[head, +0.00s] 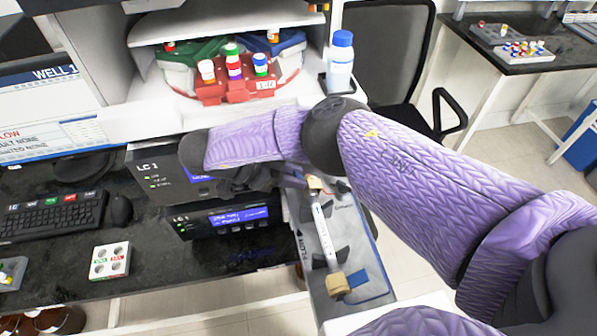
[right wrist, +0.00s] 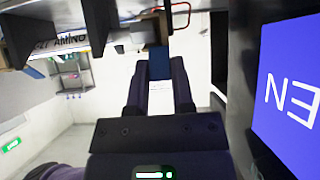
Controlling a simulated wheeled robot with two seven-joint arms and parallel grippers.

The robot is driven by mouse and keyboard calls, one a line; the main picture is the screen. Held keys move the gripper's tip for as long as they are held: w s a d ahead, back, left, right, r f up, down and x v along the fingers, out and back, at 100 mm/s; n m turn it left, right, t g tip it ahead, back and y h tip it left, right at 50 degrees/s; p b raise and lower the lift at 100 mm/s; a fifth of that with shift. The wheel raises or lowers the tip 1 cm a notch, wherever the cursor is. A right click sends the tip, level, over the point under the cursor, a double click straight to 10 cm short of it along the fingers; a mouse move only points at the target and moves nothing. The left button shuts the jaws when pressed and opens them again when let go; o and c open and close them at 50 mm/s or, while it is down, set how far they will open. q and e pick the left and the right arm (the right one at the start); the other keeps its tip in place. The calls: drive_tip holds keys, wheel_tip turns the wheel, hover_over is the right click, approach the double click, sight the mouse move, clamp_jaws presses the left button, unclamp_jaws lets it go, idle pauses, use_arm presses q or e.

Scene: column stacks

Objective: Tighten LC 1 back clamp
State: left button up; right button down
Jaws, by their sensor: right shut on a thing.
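The LC 1 unit (head: 225,218) stands on the bench with a column tray (head: 352,240) reaching out to its right. A pale column (head: 325,235) lies along the tray. The front clamp (head: 337,283) is a tan block with a blue lever at the near end. My right gripper (head: 288,181) is beside the back clamp, partly hidden by my arm. In the right wrist view its fingers (right wrist: 159,76) are shut on the back clamp's blue lever (right wrist: 158,60). My left gripper is not in view.
A second LC 1 unit (head: 165,178) is stacked above, close to my wrist. A display (right wrist: 290,95) is close on the right in the wrist view. Above are a red rack (head: 235,92) with vials and a blue-capped bottle (head: 340,62). Open floor lies right of the tray.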

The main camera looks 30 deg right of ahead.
drive_tip(key=shift+a+f+g+h+b, duration=0.3)
drive_tip(key=shift+a+f+h+b, duration=0.25)
drive_tip(key=shift+h, duration=0.45)
drive_tip(key=c, duration=0.6)
unclamp_jaws()
drive_tip(key=shift+w+d, duration=0.1)
drive_tip(key=shift+o, duration=0.6)
